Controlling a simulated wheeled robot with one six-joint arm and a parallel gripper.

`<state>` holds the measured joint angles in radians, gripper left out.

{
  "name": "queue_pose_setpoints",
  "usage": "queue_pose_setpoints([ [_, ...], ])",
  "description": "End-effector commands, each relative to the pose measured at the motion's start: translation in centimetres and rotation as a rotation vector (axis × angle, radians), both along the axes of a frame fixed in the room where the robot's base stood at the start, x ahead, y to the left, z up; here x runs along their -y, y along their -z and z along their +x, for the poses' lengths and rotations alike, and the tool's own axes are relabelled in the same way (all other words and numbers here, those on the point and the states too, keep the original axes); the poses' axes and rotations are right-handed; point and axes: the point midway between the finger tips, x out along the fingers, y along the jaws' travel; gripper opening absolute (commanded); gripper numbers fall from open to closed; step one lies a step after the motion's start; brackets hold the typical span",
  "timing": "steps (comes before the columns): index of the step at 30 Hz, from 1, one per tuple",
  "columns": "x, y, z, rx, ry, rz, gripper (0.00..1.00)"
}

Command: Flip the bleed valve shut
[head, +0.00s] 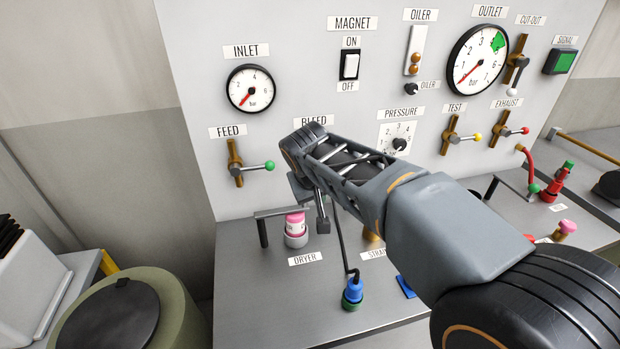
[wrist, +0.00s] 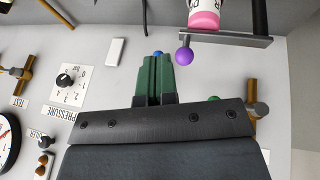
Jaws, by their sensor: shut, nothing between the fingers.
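The BLEED label (head: 313,122) shows on the panel in the head view, partly covered by my arm. The valve body under it is hidden there. In the wrist view a purple ball knob (wrist: 184,56), which looks like the bleed lever's end, sits just right of my fingertips. Its lever and angle cannot be made out. My gripper (head: 322,226) points down in front of the panel, above the bench. In the wrist view my gripper (wrist: 152,58) shows green fingers pressed together and empty. The knob appears apart from them; contact cannot be confirmed.
The feed valve (head: 236,165) with its green knob is left of my wrist. A blue-and-green fitting (head: 352,293) stands in front. The pressure dial (head: 399,144) is right.

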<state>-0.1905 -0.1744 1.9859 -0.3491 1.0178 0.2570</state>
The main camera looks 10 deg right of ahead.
Motion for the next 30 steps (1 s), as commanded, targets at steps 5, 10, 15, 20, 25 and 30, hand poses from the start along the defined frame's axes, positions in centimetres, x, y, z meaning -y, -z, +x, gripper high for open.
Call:
queue_pose_setpoints([
  [5,-3.0,-0.8,6.4,0.05,-0.002,-0.111,0.0],
  [10,-4.9,-1.3,9.6,0.094,0.005,-0.167,0.0],
  [15,-5.4,-1.5,10.6,0.11,0.01,-0.186,0.0],
  [20,-5.4,-1.5,10.6,0.112,0.011,-0.187,0.0],
  [25,-5.4,-1.4,10.6,0.11,0.01,-0.186,0.0],
  [30,-4.9,-0.4,11.2,0.108,0.011,-0.187,0.0],
])
